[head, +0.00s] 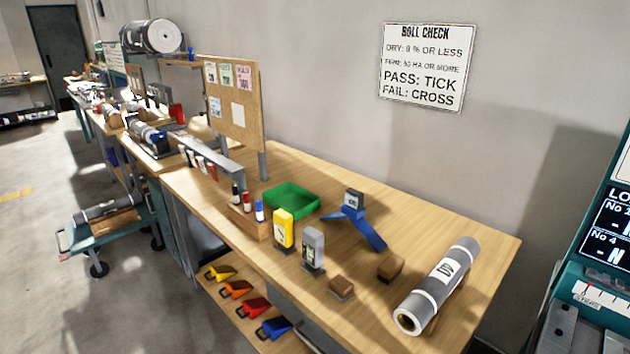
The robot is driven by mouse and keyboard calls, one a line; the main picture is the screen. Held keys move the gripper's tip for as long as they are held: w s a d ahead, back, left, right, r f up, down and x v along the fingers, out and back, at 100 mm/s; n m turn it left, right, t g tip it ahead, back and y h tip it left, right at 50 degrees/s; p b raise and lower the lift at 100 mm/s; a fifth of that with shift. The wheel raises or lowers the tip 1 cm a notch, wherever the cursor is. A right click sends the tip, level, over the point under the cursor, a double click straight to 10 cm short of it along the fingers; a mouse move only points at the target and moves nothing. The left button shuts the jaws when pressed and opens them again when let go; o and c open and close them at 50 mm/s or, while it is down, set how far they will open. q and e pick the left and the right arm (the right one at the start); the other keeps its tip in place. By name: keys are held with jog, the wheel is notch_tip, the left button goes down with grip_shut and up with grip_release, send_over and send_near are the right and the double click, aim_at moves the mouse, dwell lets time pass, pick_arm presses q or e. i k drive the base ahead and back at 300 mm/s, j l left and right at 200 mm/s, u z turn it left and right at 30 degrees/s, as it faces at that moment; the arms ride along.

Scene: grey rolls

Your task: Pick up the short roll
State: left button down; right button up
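A grey roll (438,286) with white bands and a dark mark lies at the right end of the near wooden bench. Its hollow end faces me, and it rests on a small wooden support. Another grey roll (107,207) lies on a low teal trolley at left. A further roll (148,138) lies on the bench farther back, and a large one (151,36) sits high behind it. I cannot tell for sure which is the short roll. Neither of my grippers is in view.
Left of the near roll on the bench (330,183) stand brown blocks (390,267), a grey meter (313,250), a yellow meter (284,230), a blue stand (354,217), a green tray (291,200) and markers. A teal machine (590,292) stands at right. Floor is open at left.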

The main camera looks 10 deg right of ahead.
aim_at(413, 315)
jog(key=z, duration=1.3)
jog(key=u, duration=2.4)
jog(key=z, duration=2.4)
